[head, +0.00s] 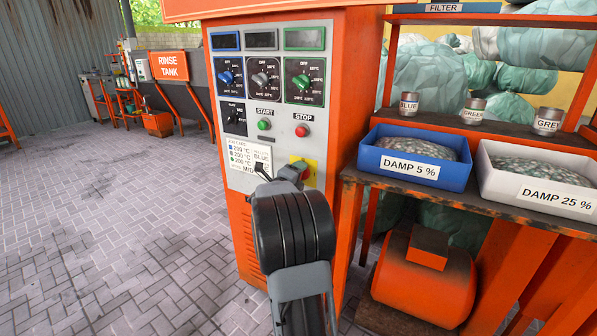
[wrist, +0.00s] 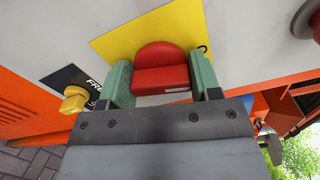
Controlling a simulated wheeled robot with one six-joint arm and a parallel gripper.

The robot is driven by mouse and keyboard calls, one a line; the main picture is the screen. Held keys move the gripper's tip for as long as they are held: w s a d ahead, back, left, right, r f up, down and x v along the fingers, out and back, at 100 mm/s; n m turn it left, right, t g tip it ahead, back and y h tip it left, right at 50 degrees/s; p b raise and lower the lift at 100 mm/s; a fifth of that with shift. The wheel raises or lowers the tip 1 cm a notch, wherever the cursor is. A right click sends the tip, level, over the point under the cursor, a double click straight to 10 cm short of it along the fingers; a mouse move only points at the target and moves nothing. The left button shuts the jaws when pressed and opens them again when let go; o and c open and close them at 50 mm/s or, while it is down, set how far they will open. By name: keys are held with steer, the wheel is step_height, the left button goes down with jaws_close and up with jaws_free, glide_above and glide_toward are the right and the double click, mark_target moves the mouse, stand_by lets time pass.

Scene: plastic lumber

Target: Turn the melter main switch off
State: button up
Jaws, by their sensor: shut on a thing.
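The melter main switch is a red knob (head: 305,173) on a yellow plate (head: 311,166), low on the orange and grey melter panel (head: 285,147). In the wrist view the red knob (wrist: 160,72) sits between the two green finger pads of my gripper (wrist: 162,78), which is shut on it. The yellow plate (wrist: 120,45) shows around it, with a small black mark right of the knob. In the head view my gripper (head: 285,172) reaches the knob, and my dark wrist hides the panel below. Which position the switch points to cannot be read.
Above are a green START button (head: 264,125), a red STOP button (head: 302,131) and three dials. In the wrist view a yellow knob (wrist: 75,99) is close at left. A shelf (head: 480,131) with a blue bin (head: 390,163) and white bin (head: 490,175) stands right. Floor left is clear.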

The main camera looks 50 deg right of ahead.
steer(key=shift+n+p, duration=0.55)
steer(key=shift+n, duration=0.65)
steer(key=o, duration=0.9)
steer(key=p+v, duration=0.2)
steer(key=v, duration=1.1)
steer(key=shift+a+f, duration=0.1)
steer(key=shift+a, duration=0.3)
